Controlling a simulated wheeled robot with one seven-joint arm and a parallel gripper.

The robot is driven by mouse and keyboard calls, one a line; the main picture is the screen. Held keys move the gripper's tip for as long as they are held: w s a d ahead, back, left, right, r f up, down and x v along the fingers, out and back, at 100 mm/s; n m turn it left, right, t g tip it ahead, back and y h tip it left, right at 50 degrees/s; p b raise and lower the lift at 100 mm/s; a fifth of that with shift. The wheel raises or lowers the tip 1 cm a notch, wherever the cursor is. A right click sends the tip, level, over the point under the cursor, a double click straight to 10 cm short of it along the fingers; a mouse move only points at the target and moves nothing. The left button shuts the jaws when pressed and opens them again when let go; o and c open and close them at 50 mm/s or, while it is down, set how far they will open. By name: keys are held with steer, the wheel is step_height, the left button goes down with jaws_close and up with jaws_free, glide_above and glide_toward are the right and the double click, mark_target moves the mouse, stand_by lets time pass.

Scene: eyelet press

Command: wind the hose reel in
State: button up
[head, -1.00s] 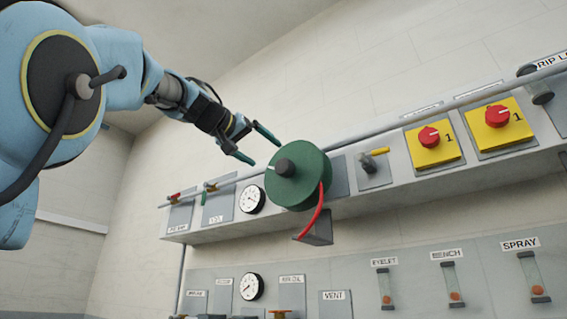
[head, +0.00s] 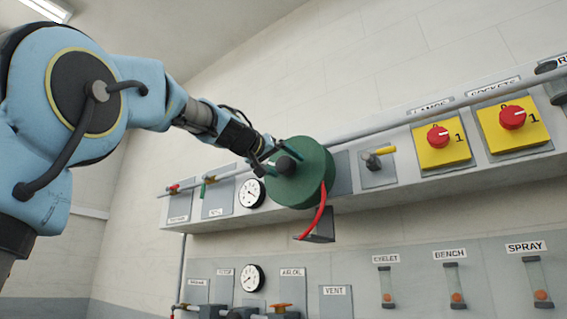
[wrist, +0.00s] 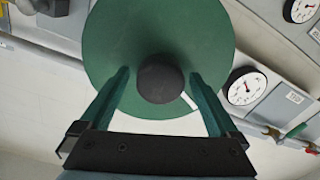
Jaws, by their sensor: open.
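The hose reel is a green drum (head: 308,172) mounted on the wall panel, with a dark round knob (head: 287,166) at the middle of its face. A red hose (head: 314,219) hangs from its lower right side down to a grey bracket. My gripper (head: 276,156) is at the reel's face. In the wrist view the green drum (wrist: 160,35) fills the top middle, and its dark knob (wrist: 161,79) sits between the fingers of my gripper (wrist: 161,84). The fingers are open, one on each side of the knob, with gaps showing. I cannot tell whether the fingertips touch the drum.
A grey pipe (head: 400,115) runs along the panel behind the reel. Yellow switch boxes (head: 441,143) are further right. Below is a lower panel with labelled plates and valves.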

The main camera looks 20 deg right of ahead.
jaws_close()
stand_by(0.7)
